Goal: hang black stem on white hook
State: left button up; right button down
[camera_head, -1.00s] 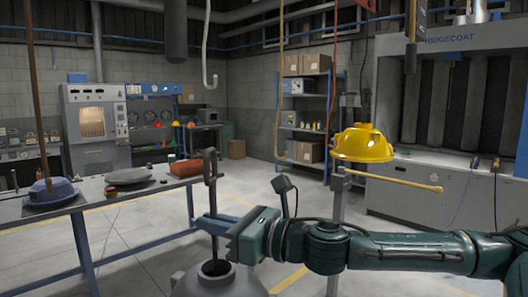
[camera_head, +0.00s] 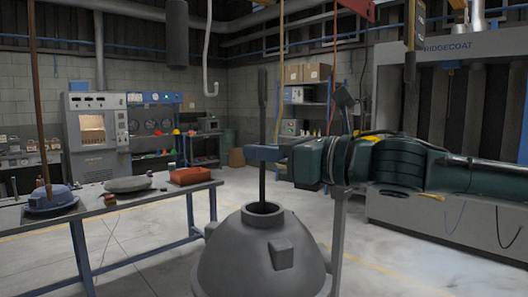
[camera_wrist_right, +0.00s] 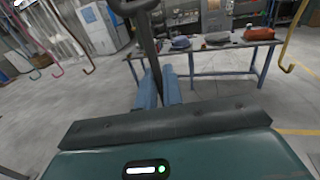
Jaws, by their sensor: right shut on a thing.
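The black stem (camera_head: 262,110) stands upright out of the neck of a large grey bell-shaped hood (camera_head: 225,262), low in the middle of the head view. My right gripper (camera_head: 262,153) reaches in from the right, its blue fingers shut on the stem above the neck. The stem also shows in the right wrist view (camera_wrist_right: 147,42), between the fingers (camera_wrist_right: 158,82), with a loop at its top. The white hook (camera_head: 210,86) hangs from a long white rod left of the stem's top, apart from it in the picture. My left gripper is not in view.
A table (camera_head: 125,207) with a blue hood (camera_head: 50,198), a grey lid-like piece (camera_head: 128,184) and a red piece (camera_head: 190,175) stands at the left. A dark cylinder (camera_head: 177,35) hangs above. A yellow hook line (camera_head: 281,60) and a red line (camera_head: 333,70) hang to the right.

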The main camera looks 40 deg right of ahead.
pick_arm(q)
jog(key=p, duration=0.2)
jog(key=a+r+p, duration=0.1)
jog(key=p, duration=0.1)
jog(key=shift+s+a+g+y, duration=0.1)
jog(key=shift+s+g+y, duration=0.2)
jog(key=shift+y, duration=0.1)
pick_arm(e)
jog(key=w, duration=0.8)
jog(key=shift+a, duration=0.25)
pick_arm(q)
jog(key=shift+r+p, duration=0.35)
jog(key=shift+p, duration=0.1)
pick_arm(e)
jog(key=shift+w+a+r, duration=0.1)
jog(key=shift+w+r, duration=0.25)
jog(key=shift+w, duration=0.25)
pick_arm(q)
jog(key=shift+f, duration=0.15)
pick_arm(e)
jog(key=shift+d+x, duration=0.2)
jog(key=shift+x, duration=0.75)
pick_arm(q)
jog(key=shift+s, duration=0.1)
pick_arm(e)
jog(key=shift+w, duration=0.1)
